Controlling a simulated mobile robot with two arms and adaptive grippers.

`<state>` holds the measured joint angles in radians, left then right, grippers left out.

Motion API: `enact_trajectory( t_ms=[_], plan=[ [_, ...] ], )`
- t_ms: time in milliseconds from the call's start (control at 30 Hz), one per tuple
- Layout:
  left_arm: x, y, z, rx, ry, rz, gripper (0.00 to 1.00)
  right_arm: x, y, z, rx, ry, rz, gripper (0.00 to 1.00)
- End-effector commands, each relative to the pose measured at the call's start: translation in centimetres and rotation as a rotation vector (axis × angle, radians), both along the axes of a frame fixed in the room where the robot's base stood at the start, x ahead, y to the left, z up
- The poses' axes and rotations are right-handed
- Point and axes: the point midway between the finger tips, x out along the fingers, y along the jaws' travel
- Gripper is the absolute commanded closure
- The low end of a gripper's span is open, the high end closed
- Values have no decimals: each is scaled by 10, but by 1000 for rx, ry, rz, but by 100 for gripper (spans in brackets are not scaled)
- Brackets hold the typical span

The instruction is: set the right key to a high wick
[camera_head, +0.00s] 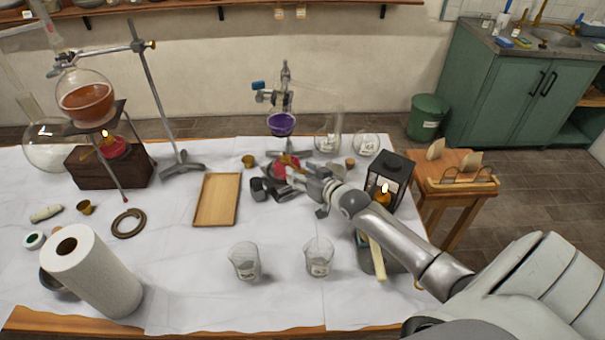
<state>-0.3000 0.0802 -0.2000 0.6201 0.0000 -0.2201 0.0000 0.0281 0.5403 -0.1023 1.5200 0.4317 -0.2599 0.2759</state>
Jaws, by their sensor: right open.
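The right burner (280,171) is a small red lamp on the table under a round flask of purple liquid (281,124). My right gripper (268,186) is open at this burner, its dark fingers in front of and beside it. The gripper covers much of the burner, so its key and wick cannot be made out. I cannot tell whether the fingers touch it. The left burner (116,148) is a red lamp with a lit flame, on a dark wooden block under a round flask of amber liquid (86,102). My left gripper is not in view.
A black lantern (390,170) with a flame stands close to my right forearm. Two glass beakers, one left (244,262) and one right (319,258), stand in front. A wooden tray (216,200) lies left of the gripper. A paper roll (92,272) stands front left.

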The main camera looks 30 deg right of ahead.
Motion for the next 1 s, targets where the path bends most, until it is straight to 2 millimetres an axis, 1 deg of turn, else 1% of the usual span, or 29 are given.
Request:
enact_trajectory(
  t_ms=[167, 267, 733, 900, 1000],
  plan=[
    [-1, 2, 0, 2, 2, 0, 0, -5, 0, 1, 0, 1, 0, 50],
    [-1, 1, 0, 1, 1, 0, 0, -14, 0, 3, 1, 1, 1, 50],
    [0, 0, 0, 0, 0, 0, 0, -84, -3, 27, -1, 3, 1, 50],
    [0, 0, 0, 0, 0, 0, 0, -102, -3, 33, -1, 2, 1, 50],
    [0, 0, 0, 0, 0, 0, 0, -109, -4, 36, -1, 1, 0, 50]
  ],
)
